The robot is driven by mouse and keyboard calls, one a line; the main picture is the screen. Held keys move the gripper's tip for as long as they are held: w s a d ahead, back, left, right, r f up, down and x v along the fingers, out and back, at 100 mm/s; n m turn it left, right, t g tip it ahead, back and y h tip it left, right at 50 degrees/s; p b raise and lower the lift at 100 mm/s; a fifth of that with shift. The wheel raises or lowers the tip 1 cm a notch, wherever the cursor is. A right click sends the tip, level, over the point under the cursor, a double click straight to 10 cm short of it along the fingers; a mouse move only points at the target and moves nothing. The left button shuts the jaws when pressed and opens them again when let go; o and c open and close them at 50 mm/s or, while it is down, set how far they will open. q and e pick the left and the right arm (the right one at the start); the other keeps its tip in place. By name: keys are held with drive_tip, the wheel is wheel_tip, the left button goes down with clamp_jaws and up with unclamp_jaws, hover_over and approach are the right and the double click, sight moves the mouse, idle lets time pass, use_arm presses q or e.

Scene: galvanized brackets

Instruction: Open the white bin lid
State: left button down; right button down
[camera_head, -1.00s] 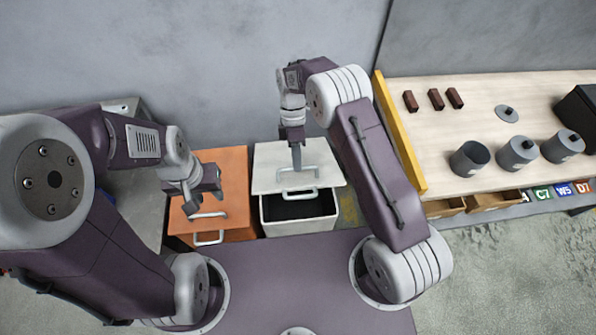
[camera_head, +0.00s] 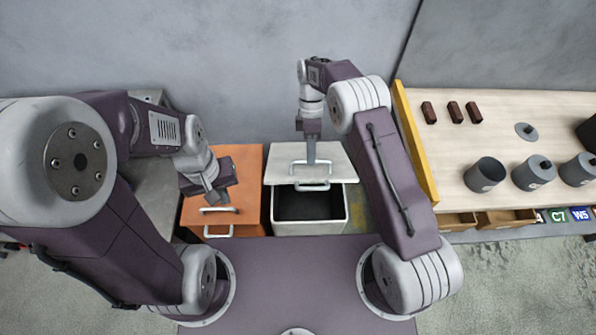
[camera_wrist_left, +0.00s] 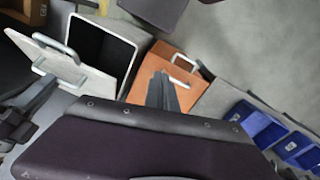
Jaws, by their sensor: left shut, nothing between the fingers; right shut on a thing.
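The white bin (camera_head: 342,226) stands in front of me, its dark inside showing at the front. Its pale lid (camera_head: 337,163) is raised and set back from the front rim. My right gripper (camera_head: 311,162) is shut on the lid's handle at the back of the bin. The left wrist view shows the tilted lid (camera_wrist_left: 70,75) beside the dark opening of the bin (camera_wrist_left: 98,52). My left gripper (camera_head: 213,197) is shut and empty above the orange bin (camera_head: 253,190), left of the white bin. Its fingers also show in the left wrist view (camera_wrist_left: 162,82).
The orange bin's lid is down. A wooden bench (camera_head: 470,145) with a yellow edge strip (camera_head: 414,140), dark blocks and grey canisters (camera_head: 485,174) stands at the right. Blue bins (camera_wrist_left: 260,127) show in the left wrist view. A grey wall is behind.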

drive_tip(key=shift+w+f, duration=0.1)
drive_tip(key=shift+w, duration=0.15)
use_arm(q)
drive_tip(key=w+d+r+n+g+h, duration=0.2)
drive_tip(key=w+d+n+g+h, duration=0.55)
drive_tip(key=n, duration=0.65)
use_arm(e)
drive_tip(key=shift+w, duration=0.1)
use_arm(q)
wheel_tip(320, 180, down, 3)
drive_tip(key=w+d+n+t+h, duration=0.1)
drive_tip(key=w+n+t+h, duration=0.2)
wheel_tip(320, 180, down, 6)
drive_tip(key=s+a+n+h, duration=0.1)
drive_tip(key=a+n+h, duration=0.1)
drive_tip(key=x, duration=1)
drive_tip(key=shift+f, duration=0.45)
drive_tip(key=shift+s+a+y, duration=0.1)
drive_tip(key=shift+y, duration=0.15)
